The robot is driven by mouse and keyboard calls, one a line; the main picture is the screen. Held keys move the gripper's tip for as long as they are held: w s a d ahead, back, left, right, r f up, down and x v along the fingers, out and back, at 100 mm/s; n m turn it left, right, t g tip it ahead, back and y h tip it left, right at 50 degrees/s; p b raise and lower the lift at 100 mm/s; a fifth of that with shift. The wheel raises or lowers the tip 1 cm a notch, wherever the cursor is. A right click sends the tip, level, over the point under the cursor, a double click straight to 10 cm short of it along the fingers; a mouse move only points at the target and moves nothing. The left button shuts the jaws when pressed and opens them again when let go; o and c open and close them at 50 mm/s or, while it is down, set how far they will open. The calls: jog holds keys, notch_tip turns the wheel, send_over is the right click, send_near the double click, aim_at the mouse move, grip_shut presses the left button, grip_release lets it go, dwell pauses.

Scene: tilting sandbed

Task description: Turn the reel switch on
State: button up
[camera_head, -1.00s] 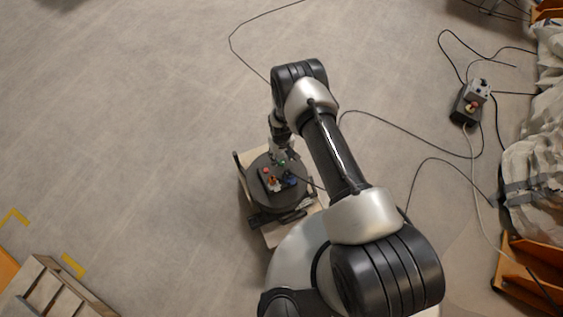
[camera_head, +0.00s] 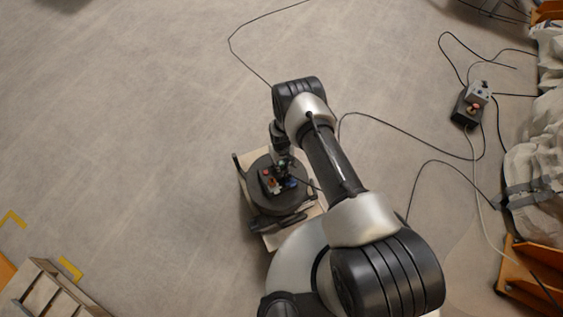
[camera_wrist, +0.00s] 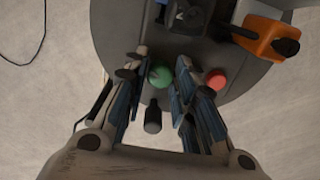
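The cable reel is a dark round drum (camera_head: 262,202); its top panel (camera_wrist: 125,35) fills the upper part of the wrist view. On the panel are a green round button or lamp (camera_wrist: 161,77), a red one (camera_wrist: 217,79) and a short black knob-like part (camera_wrist: 152,116). I cannot tell for sure which part is the switch or its setting. My gripper (camera_wrist: 157,70) is open over the panel edge, its two fingers apart on either side of the green button and black part. I cannot tell whether they touch anything. In the head view my gripper hides part of the panel.
An orange plug-like part (camera_wrist: 268,38) and a black part (camera_wrist: 187,15) stand on the panel. The reel is on a light board (camera_head: 272,238). A control box (camera_head: 468,106) and cables lie right. A wooden crate (camera_head: 45,290) is lower left. The floor at left is clear.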

grip_shut()
jog(key=m+b, duration=0.2)
jog(key=m, duration=0.1)
jog(key=shift+f, duration=0.1)
jog(key=m+b, duration=0.2)
jog(key=shift+m, duration=0.4)
jog(key=m, duration=0.3)
jog(key=shift+b, duration=0.3)
jog(key=shift+m, duration=1.6)
